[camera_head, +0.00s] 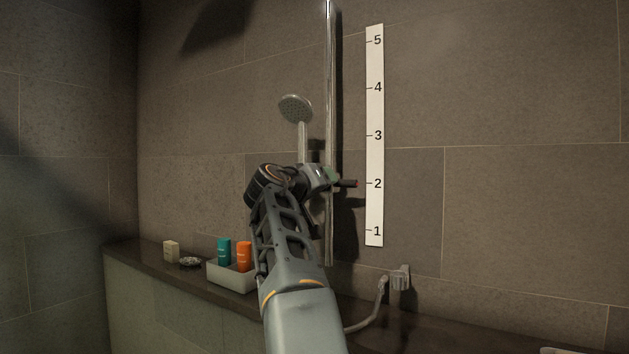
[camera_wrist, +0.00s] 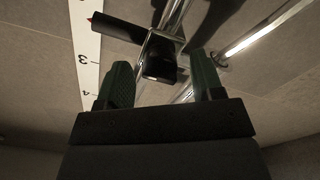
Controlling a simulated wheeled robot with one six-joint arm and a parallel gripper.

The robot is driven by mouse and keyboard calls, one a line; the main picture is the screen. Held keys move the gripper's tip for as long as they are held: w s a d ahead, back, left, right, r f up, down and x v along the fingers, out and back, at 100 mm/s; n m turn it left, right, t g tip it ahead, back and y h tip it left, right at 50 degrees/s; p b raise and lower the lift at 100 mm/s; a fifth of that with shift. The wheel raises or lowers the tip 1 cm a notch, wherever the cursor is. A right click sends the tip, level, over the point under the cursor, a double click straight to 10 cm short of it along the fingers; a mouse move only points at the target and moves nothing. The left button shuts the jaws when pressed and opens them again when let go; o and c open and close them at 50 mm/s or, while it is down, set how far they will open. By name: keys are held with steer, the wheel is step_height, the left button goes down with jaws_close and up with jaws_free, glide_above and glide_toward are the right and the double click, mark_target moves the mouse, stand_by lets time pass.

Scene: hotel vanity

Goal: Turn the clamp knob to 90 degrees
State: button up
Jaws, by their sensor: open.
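The shower slider's clamp is on the vertical chrome rail (camera_head: 330,90). A black block (camera_wrist: 160,60), which looks like the clamp knob, sits between my fingertips in the wrist view, with a gap at each side. A black pointer with a red tip (camera_head: 348,183) sticks out toward the scale near the 2; it also shows in the wrist view (camera_wrist: 118,27). My gripper (camera_wrist: 158,66) is open, its two green-padded fingers on either side of the block. In the head view my gripper (camera_head: 322,178) hides most of the clamp, and the knob's angle cannot be told.
A white scale strip (camera_head: 375,110) numbered 1 to 5 is on the wall right of the rail. The shower head (camera_head: 295,108) is at upper left. A tray (camera_head: 230,276) with teal and orange bottles stands on the ledge. A hose outlet (camera_head: 400,279) is at lower right.

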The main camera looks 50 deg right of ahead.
steer(key=b+v, duration=0.2)
steer(key=v, duration=1.1)
steer(key=shift+a, duration=0.4)
